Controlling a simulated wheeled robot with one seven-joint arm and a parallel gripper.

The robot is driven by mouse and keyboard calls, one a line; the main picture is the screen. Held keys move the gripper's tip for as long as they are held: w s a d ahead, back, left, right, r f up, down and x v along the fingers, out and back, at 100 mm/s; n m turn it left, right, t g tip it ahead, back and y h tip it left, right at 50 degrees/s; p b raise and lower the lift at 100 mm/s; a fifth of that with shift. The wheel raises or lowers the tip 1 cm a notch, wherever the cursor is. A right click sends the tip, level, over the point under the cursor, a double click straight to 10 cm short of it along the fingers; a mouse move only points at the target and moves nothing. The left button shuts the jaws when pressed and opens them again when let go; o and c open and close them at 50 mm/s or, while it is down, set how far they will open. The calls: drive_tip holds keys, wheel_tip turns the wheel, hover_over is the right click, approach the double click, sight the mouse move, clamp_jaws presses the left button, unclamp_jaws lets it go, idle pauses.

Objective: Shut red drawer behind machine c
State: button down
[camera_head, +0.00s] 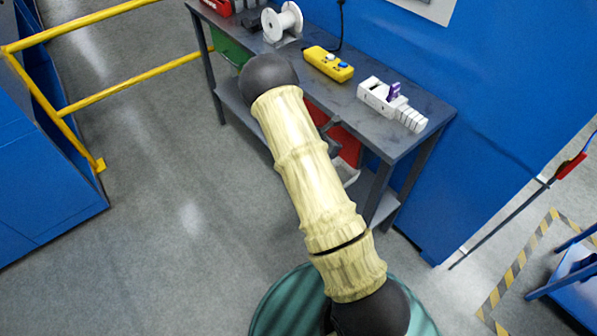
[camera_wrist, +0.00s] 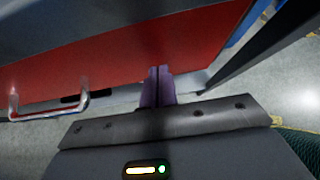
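The red drawer (camera_head: 348,146) is under the grey workbench, partly hidden by my arm in the head view. In the wrist view its red front (camera_wrist: 110,72) spans the upper part. Its pale metal handle (camera_wrist: 48,103) is at the left, away from my fingers. My gripper (camera_wrist: 158,72) has its two purple fingers side by side with no clear gap, and nothing shows between them. The fingertips are in front of the right part of the red front; I cannot tell whether they touch. How far the drawer stands out is unclear.
The grey workbench (camera_head: 425,108) carries a white spool (camera_head: 283,22), a yellow control box (camera_head: 328,64) and a white device (camera_head: 390,103). A green drawer (camera_head: 232,48) is at its far end. A yellow railing (camera_head: 130,84) stands left. Open floor lies between.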

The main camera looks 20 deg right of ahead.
drive_tip(key=shift+d+r, duration=0.2)
drive_tip(key=shift+d, duration=0.2)
drive_tip(key=s+a+r, duration=0.3)
drive_tip(key=a+r, duration=0.3)
drive_tip(key=a, duration=0.5)
drive_tip(key=shift+s+a+r, duration=0.15)
drive_tip(key=shift+s+a, duration=0.2)
drive_tip(key=shift+s, duration=0.05)
